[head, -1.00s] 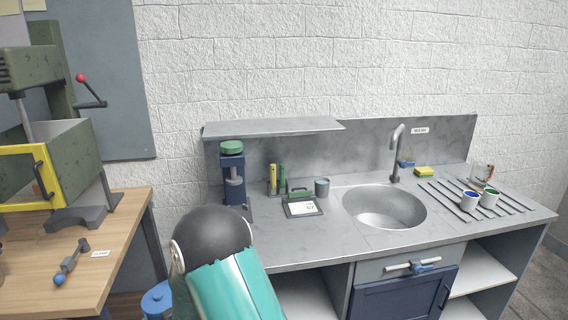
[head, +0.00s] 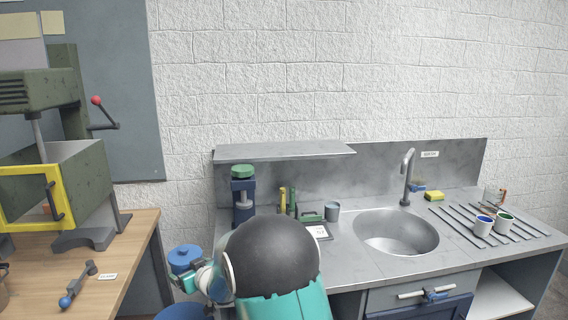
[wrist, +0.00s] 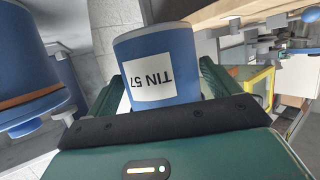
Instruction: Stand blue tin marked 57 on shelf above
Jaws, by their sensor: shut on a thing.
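The blue tin marked TIN 57 (wrist: 158,62) is between the green fingers of my gripper (wrist: 160,88) in the wrist view, its white label upside down in that picture. My gripper is shut on it. The grey shelf (head: 285,152) is mounted above the bench's left end, higher and to the right of the tin. No object shows on its top.
A larger blue container (wrist: 30,75) with a brown band is close beside the tin. The wooden table (head: 110,265) with a green press (head: 60,190) is on the left. The sink (head: 397,235) is farther right.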

